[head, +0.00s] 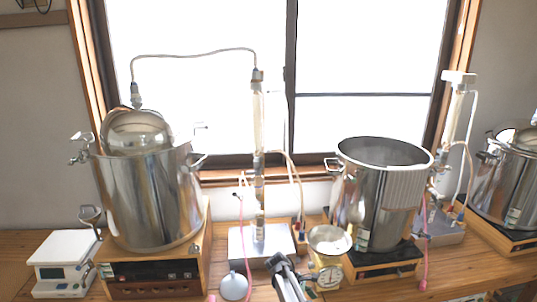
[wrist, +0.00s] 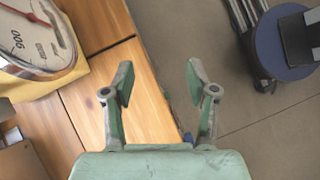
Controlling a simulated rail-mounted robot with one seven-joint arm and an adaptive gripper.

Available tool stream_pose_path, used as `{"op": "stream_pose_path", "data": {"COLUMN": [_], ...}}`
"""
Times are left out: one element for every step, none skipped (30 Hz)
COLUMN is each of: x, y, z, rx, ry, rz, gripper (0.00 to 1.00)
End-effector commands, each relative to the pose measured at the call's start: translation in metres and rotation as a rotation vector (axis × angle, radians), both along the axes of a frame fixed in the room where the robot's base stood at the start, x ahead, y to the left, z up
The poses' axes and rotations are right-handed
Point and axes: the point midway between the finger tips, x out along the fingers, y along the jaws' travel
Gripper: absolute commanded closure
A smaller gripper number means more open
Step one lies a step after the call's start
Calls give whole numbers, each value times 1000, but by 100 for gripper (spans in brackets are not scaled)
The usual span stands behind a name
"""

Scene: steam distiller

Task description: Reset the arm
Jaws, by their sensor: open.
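My gripper (wrist: 160,82) is open and empty in the wrist view. Its two fingers stand well apart above the front edge of the wooden table (wrist: 112,62), with table on the left and floor on the right. Nothing is between the fingers. In the head view, a grey and black part of my arm shows at the bottom middle, in front of the dial scale (head: 329,275). The fingertips cannot be made out there. The dial scale also shows at the upper left of the wrist view (wrist: 35,35), apart from the fingers.
A lidded steel pot (head: 150,200) stands at left on a wood-sided heater, beside a white balance (head: 63,258). A glass column (head: 258,150) stands mid-table. An open steel pot (head: 375,200) is right of it. Another pot (head: 508,185) stands far right. Floor (wrist: 240,125) lies beyond the table edge.

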Motion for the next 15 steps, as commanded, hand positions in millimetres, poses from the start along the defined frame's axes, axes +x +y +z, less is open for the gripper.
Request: {"op": "stream_pose_path", "data": {"x": [-43, -58, -77, -91, -104, -118, -128, -138, -150, -158, -165, -175, -183, -189, -198], "y": [-12, -15, -18, -19, -20, -20, -20, -20, -19, -18, -17, -16, -15, -14, -13], "z": [-2, -5, -8, -10, -11, -12, -13, -13, -13, -13, -13, -12, -11, -9, -8], "rx": [54, 89, 133, 164, 194, 229, 254, 276, 304, 322, 340, 362, 378, 392, 410], "ry": [-72, -118, -178, -218, -255, -299, -330, -355, -387, -408, -428, -451, -468, -483, -503], "rz": [-106, -175, -271, -343, -414, -503, -568, -629, -706, -763, -816, -887, -938, -988, -1054], "gripper": [42, 42, 42, 42, 42, 42, 42, 42, 42, 42, 42, 42, 42, 42, 42]}}
